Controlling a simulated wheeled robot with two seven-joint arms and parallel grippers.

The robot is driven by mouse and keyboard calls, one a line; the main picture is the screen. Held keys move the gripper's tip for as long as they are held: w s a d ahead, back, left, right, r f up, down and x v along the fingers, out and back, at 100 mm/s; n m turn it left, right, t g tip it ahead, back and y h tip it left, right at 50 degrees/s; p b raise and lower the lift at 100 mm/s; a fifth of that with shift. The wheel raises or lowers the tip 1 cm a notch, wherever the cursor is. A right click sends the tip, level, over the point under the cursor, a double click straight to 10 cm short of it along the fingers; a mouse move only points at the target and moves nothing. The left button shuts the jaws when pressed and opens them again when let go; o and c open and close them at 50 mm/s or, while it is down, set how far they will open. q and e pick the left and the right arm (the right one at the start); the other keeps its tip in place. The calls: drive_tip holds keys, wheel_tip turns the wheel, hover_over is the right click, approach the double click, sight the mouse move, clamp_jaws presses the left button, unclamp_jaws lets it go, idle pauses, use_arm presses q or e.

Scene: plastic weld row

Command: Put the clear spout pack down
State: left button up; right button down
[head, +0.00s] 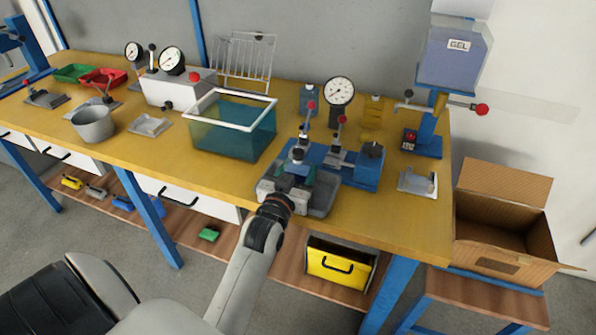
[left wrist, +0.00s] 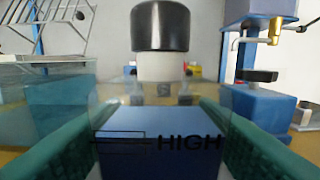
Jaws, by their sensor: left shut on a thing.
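My left gripper (head: 296,180) is at the front of the blue clamp fixture (head: 340,163) on the bench. In the left wrist view its green finger pads (left wrist: 160,125) are shut on the clear spout pack (left wrist: 235,108) from both sides. The pack is see-through, with a white neck and black cap (left wrist: 160,27) upright at its top. Blue shows in or through it, with the word HIGH. In the head view the gripper covers most of the pack. I cannot tell whether its bottom touches the surface below. My right gripper is not in view.
A teal water tank (head: 232,135) stands left of the fixture. A small metal stand (head: 417,182) and the blue GEL dispenser (head: 452,60) are to the right. Dial gauges stand behind. An open cardboard box (head: 505,225) sits beyond the bench's right end. The front right bench top is clear.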

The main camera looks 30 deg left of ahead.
use_arm(q)
drive_tip(key=o, duration=1.1)
drive_tip(key=shift+s, duration=0.1)
drive_tip(key=v, duration=1.2)
drive_tip(key=shift+b, duration=0.3)
